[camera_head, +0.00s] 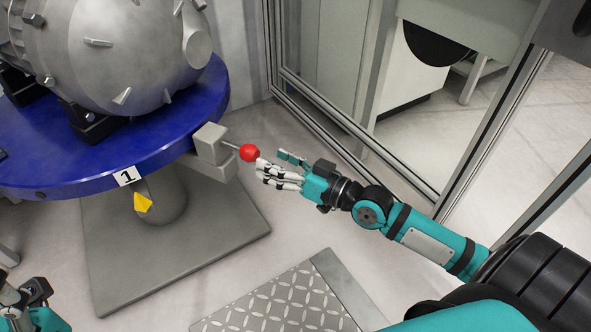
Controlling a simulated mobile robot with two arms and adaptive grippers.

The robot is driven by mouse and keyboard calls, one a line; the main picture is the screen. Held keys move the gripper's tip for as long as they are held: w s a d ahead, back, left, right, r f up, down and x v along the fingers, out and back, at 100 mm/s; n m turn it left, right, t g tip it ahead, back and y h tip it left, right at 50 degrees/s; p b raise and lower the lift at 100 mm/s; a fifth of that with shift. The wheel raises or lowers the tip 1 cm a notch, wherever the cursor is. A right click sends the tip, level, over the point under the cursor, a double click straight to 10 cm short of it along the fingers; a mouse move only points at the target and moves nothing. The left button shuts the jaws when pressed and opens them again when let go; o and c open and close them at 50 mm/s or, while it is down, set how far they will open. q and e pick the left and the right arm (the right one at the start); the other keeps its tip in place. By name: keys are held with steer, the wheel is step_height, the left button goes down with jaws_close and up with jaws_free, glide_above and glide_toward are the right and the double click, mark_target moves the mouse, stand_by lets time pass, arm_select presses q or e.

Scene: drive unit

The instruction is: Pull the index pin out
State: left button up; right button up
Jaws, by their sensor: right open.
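The index pin shows as a red ball knob (249,153) on a thin metal rod (230,145). The rod runs into a grey block (211,144) at the right edge of the blue round table. My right gripper (272,165) is open just right of the knob, its fingers pointing left at it. Whether a finger touches the knob I cannot tell. My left gripper (12,296) is at the bottom left corner, cut by the frame edge and far from the pin.
A grey drive unit (140,55) stands on the blue table (60,165), which has a "1" label (127,176) and a yellow pointer (143,203) below it. A metal-framed glass partition (340,150) stands behind my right arm. A tread plate (285,302) lies on the floor in front.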

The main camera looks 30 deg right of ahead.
steer(key=shift+v, duration=2.75)
